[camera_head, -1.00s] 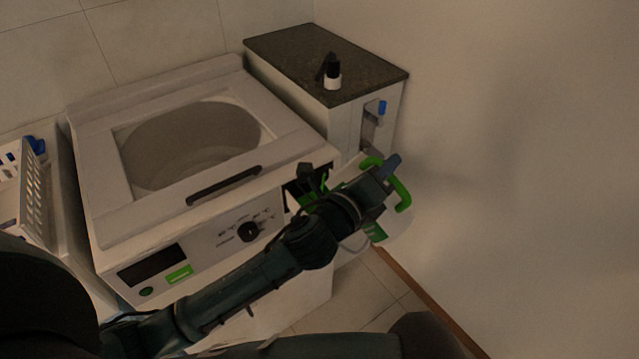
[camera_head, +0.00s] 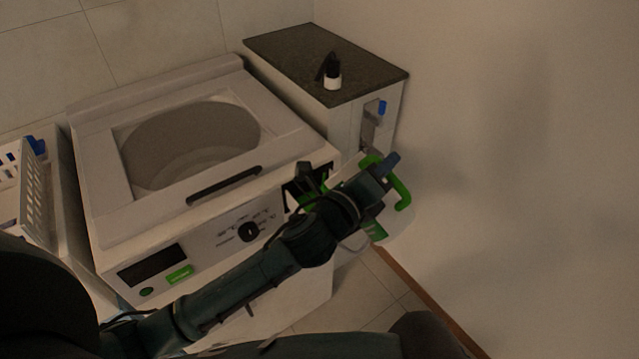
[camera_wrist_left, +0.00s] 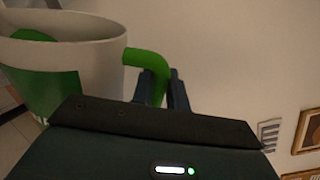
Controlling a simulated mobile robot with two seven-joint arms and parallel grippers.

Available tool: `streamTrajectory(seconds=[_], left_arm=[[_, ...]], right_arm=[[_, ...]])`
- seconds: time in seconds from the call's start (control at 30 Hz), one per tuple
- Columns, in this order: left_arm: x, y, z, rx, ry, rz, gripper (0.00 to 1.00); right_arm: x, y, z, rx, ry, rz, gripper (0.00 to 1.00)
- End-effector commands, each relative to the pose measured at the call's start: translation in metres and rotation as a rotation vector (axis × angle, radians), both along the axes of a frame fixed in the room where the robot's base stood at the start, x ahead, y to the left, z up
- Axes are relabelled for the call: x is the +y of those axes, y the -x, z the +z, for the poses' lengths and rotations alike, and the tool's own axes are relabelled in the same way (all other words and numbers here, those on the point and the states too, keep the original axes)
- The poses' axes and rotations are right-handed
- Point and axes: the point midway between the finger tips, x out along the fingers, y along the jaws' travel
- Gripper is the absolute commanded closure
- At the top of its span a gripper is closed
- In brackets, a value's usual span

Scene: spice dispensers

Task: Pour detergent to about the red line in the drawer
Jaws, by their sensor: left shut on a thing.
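My left gripper (camera_head: 386,170) is shut on the green handle (camera_head: 402,192) of a white jug (camera_head: 348,168). In the left wrist view the fingers (camera_wrist_left: 163,88) close around the handle (camera_wrist_left: 148,65), and the jug (camera_wrist_left: 98,62) shows its open rim, green inside and a green band. In the head view my forearm and wrist hide much of the jug. The drawer area (camera_head: 303,178) is a dark opening with green parts at the right end of the washer's front panel, beside the jug. The red line and the drawer's fill level cannot be seen. My right gripper is not in view.
The white washing machine (camera_head: 105,200) has an open drum. A cabinet with a dark stone top (camera_head: 300,60) stands behind right, bearing a small black-and-white bottle (camera_head: 333,78). A white basket (camera_head: 38,195) is at left. A bare wall (camera_head: 520,150) bounds the right.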

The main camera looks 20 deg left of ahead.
Motion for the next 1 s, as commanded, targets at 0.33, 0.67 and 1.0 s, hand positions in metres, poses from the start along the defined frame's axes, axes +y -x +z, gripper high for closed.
streamTrajectory(seconds=[0.33,0.67,1.0], left_arm=[[0.001,-0.0007,0.0044,-0.001,0.013,-0.001,1.0],[0.0019,-0.0011,0.0054,0.003,0.022,-0.001,1.0],[0.0027,-0.0014,0.0061,0.006,0.029,-0.001,1.0]], right_arm=[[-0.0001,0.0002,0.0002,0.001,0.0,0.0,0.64],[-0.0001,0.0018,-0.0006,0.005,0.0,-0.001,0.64],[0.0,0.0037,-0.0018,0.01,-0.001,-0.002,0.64]])
